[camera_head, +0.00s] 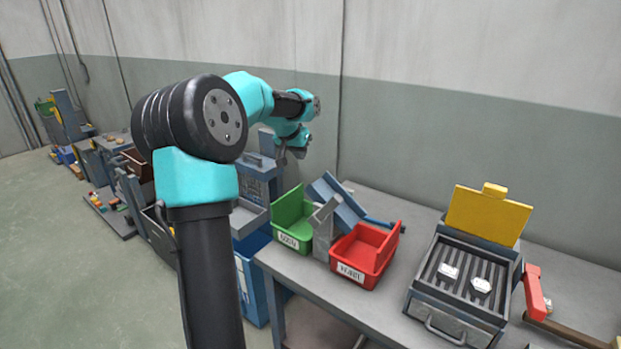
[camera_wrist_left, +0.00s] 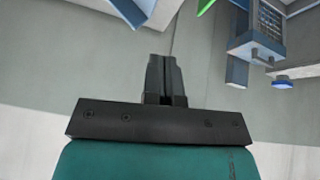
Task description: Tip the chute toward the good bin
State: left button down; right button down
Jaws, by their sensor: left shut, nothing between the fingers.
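The chute (camera_head: 338,200) is a blue trough on a grey stand (camera_head: 324,228) between the two bins. It is tilted, its right end looking lower, on the red bin's side. The green good bin (camera_head: 290,222) stands left of the stand, and its label reads GOOD. My left gripper (camera_head: 283,158) is in the air above and left of the green bin, apart from the chute and partly hidden by its wrist. In the left wrist view its fingers (camera_wrist_left: 164,75) are shut and empty. My right gripper is in neither view.
A red bin (camera_head: 366,254) is right of the stand. A grey grill box (camera_head: 465,283) with a raised yellow lid (camera_head: 488,216) and white pieces stands farther right, beside a red-ended lever (camera_head: 534,294). A blue cabinet (camera_head: 252,275) is left of the bench.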

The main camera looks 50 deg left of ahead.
pick_arm(q)
jog(key=d+r+m+g+y, duration=0.1)
jog(key=d+r+g, duration=0.2)
jog(key=d, duration=0.6)
notch_tip(320, 180, up, 2)
jog(key=shift+d+r+m+y, duration=0.15)
jog(key=shift+r+m+y, duration=0.1)
jog(key=shift+m+y, duration=0.05)
jog(key=shift+f, duration=0.1)
send_near(313, 187)
jog(key=w+f, duration=0.1)
jog(key=a+f, duration=0.1)
jog(key=f, duration=0.1)
jog(key=w+a+f, duration=0.1)
jog(key=shift+w+f, duration=0.35)
jog(key=shift+f, duration=0.05)
jog(key=shift+s+a+f, duration=0.1)
jog(key=shift+a+f, duration=0.25)
jog(key=shift+f, duration=0.1)
